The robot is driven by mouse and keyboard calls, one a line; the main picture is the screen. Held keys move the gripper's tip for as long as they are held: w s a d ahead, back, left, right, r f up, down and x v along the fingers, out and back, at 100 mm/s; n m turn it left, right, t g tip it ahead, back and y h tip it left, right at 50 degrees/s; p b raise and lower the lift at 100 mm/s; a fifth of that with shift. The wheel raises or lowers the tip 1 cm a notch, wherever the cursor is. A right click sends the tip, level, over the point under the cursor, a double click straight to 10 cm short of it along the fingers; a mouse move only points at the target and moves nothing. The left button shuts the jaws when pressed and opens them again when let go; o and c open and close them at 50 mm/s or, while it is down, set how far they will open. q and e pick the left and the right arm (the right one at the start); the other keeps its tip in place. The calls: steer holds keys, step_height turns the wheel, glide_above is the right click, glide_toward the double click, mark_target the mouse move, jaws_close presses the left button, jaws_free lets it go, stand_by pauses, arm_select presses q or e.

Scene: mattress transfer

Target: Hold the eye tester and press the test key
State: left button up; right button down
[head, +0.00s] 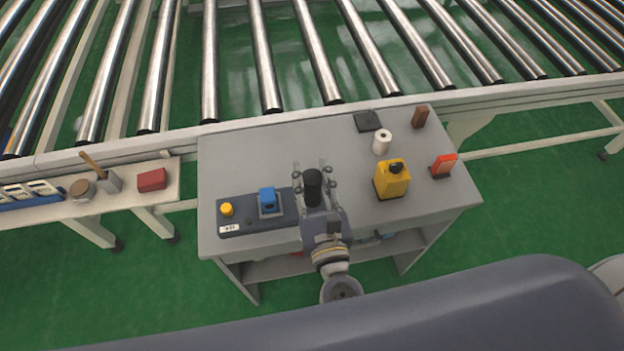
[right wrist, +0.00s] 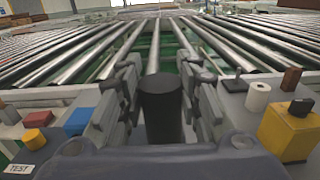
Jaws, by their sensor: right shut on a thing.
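My right gripper (head: 313,178) is shut on a black cylinder (head: 313,189), which I take to be the eye tester. In the right wrist view the black cylinder (right wrist: 162,108) stands upright between the two fingers. A dark blue-grey panel (head: 250,222) lies at the table's front left, left of my gripper. It carries a round yellow button (head: 226,209), a blue block (head: 268,199) and a white label, which reads TEST in the right wrist view (right wrist: 19,169). The gripper is apart from the yellow button (right wrist: 36,140). My left gripper is not in view.
The grey table (head: 260,150) also holds a yellow canister (head: 391,184), a white roll (head: 382,142), a dark flat pad (head: 367,121), a brown block (head: 420,117) and an orange item (head: 444,164). A roller conveyor (head: 262,60) runs behind. The table's back left is clear.

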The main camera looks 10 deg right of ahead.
arm_select(q)
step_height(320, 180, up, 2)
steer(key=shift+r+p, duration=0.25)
steer(key=shift+p, duration=0.9)
arm_select(e)
steer(key=w+d, duration=0.1)
steer(key=w, duration=0.7)
steer(key=shift+w+d+r, duration=0.15)
steer(key=shift+w+d, duration=0.1)
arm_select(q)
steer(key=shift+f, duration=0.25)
arm_select(e)
steer(key=shift+f, duration=0.25)
arm_select(q)
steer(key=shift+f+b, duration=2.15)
steer(key=shift+b, duration=0.25)
arm_select(e)
steer(key=shift+f, duration=2.2)
steer(key=shift+r, duration=0.1)
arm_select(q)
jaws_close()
